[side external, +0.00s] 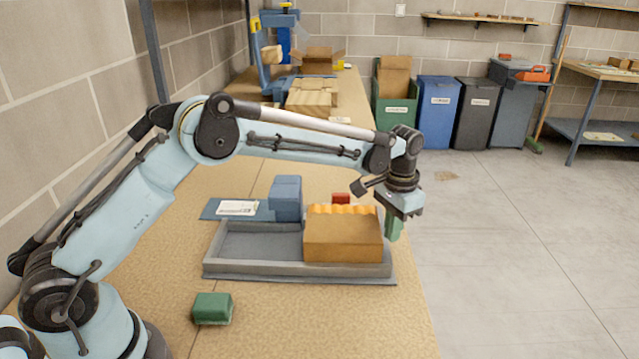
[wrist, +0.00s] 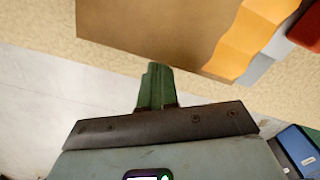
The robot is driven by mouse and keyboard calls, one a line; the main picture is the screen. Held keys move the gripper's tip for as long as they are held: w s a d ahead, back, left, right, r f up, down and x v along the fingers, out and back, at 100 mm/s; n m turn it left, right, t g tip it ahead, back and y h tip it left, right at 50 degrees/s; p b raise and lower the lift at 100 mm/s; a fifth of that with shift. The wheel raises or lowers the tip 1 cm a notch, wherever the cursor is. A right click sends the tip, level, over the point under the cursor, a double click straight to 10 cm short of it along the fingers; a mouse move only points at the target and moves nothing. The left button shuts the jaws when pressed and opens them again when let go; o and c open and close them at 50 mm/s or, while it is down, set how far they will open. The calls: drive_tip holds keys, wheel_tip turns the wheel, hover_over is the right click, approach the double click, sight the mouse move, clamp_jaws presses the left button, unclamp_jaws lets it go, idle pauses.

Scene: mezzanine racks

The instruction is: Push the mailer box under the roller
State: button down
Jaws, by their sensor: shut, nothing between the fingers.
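A tan-brown box (side external: 342,240), which I take for the mailer box, sits in the right part of a shallow grey tray (side external: 250,270). An orange wavy strip (side external: 342,210) runs along its back top edge. My gripper (side external: 393,228) has green fingers, shut and empty, pointing down just right of the box near the tray's right end. In the wrist view, the fingertips (wrist: 156,70) are at the edge of the box (wrist: 150,25); I cannot tell whether they touch. I cannot make out a clear roller.
A blue block (side external: 286,198) stands behind the tray beside a blue board with a white label (side external: 237,208). A small red block (side external: 341,198) is behind the box. A green block (side external: 212,308) lies on the table in front. The tray's left part is empty. The table's right edge is close to my gripper.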

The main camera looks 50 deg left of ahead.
sight(380, 232)
drive_tip(key=shift+f, duration=1.4)
drive_tip(key=shift+r, duration=0.2)
drive_tip(key=shift+r, duration=0.6)
drive_tip(key=shift+s+a, duration=0.1)
drive_tip(key=shift+a, duration=0.05)
drive_tip(key=shift+s+a, duration=0.3)
drive_tip(key=shift+s, duration=0.05)
drive_tip(key=shift+s+a, duration=0.4)
drive_tip(key=shift+a, duration=0.05)
drive_tip(key=shift+s+a, duration=0.1)
idle(0.5)
